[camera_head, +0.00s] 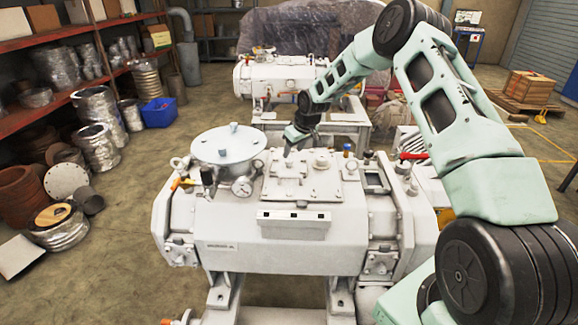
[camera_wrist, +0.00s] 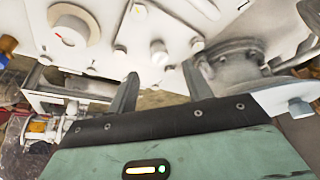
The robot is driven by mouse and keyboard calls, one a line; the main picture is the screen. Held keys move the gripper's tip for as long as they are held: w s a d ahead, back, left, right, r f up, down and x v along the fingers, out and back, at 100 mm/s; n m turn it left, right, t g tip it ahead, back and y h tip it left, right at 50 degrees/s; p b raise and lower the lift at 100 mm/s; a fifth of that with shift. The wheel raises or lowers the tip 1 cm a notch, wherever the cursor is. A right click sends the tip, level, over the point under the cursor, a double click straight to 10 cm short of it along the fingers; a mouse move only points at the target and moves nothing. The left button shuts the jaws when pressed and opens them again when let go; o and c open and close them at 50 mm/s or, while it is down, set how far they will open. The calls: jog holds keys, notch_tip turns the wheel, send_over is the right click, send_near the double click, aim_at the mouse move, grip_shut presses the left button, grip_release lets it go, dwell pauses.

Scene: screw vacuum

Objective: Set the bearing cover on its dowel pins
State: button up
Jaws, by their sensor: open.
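A white pump machine (camera_head: 280,243) fills the middle of the head view, with a pale flat plate (camera_head: 325,190) on its top. A small raised block (camera_head: 287,168) stands on that plate, under my gripper (camera_head: 287,152). In the wrist view, my gripper (camera_wrist: 162,82) is open, its two dark fingers apart with nothing held between them. A pale plate (camera_wrist: 175,22) with a small round knob (camera_wrist: 158,48) lies beyond the fingertips. I cannot tell for sure which part is the bearing cover. The dowel pins cannot be made out.
A red-handled valve (camera_head: 413,156) is at the right. A second white machine (camera_head: 280,78) stands behind. Shelves (camera_head: 80,62) and a blue crate (camera_head: 159,112) are at the left.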

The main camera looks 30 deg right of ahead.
aim_at(289, 160)
jog(key=shift+p+x, duration=1.4)
jog(key=shift+x, duration=1.35)
jog(key=shift+c, duration=0.3)
grip_shut()
